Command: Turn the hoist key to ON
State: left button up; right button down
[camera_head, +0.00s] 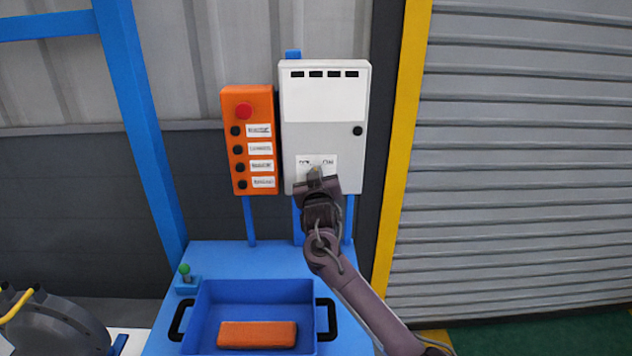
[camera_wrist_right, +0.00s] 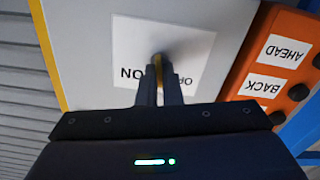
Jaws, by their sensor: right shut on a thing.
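The hoist key (camera_wrist_right: 158,68) is a thin brass-coloured piece at the middle of a white label (camera_wrist_right: 127,45) in the right wrist view. The label appears upside down there, with "ON" on one side and a partly hidden word starting "OF" on the other. The label is on the lower front of a light grey box (camera_head: 350,100) in the head view. My right gripper (camera_wrist_right: 160,85) is shut on the key, its fingers on both sides of it. In the head view my right gripper (camera_head: 315,175) covers the key. My left gripper is not in view.
An orange button box (camera_head: 240,105) with a red button hangs left of the grey box. Below is a blue bench (camera_head: 240,256) with a blue tray (camera_head: 258,292) holding an orange block (camera_head: 257,335).

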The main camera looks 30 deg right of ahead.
jog(key=m+b, duration=0.3)
jog(key=m, duration=0.2)
jog(key=m+b, duration=0.3)
jog(key=m, duration=0.3)
jog(key=shift+s+d+f, duration=0.1)
jog(key=shift+d+f, duration=0.05)
jog(key=shift+m, duration=0.4)
jog(key=c, duration=1.6)
grip_release()
jog(key=shift+s, duration=0.1)
